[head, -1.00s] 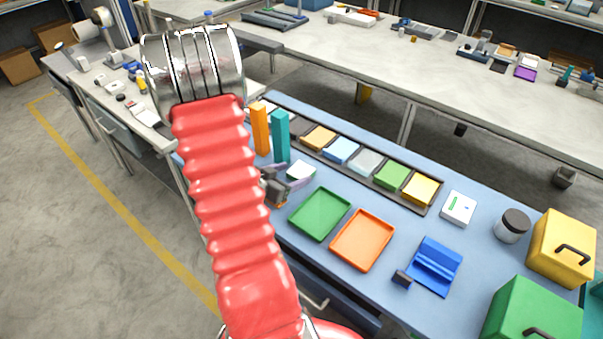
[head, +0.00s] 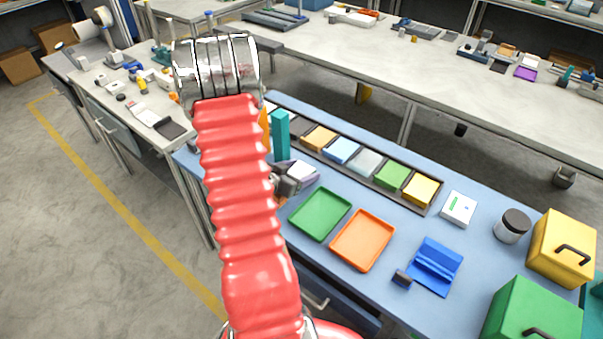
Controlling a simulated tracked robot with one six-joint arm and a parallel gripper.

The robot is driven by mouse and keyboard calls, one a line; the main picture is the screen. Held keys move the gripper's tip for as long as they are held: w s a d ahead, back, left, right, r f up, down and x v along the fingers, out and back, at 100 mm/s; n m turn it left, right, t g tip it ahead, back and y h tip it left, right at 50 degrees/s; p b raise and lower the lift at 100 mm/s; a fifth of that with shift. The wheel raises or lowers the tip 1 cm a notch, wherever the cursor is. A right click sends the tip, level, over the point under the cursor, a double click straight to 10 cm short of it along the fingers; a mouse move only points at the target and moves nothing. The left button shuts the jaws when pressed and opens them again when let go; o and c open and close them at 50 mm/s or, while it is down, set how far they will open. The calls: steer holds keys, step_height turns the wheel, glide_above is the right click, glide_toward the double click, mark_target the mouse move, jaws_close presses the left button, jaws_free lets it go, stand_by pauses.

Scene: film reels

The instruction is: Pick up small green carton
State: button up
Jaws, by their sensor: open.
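A small green carton (head: 392,175) sits in the long dark tray (head: 431,210) on the blue bench top, between a pale grey carton and a yellow carton. My gripper (head: 298,177) shows only in part beside my red arm, left of the green tray. It is open, and my arm hides much of it. A small white block (head: 303,171) shows at the gripper's fingers; I cannot tell whether they touch it. The gripper is well to the left of the green carton and apart from it.
A green tray (head: 320,214) and an orange tray (head: 362,240) lie in front of the carton row. A teal upright block (head: 281,135) stands near my gripper. A white box (head: 459,208) and a dark-lidded jar (head: 512,226) stand to the right.

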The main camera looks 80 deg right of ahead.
steer(key=shift+c, duration=0.5)
steer(key=c, duration=0.8)
step_height(320, 180, up, 28)
steer(key=shift+r, duration=0.1)
stand_by(0.4)
stand_by(0.4)
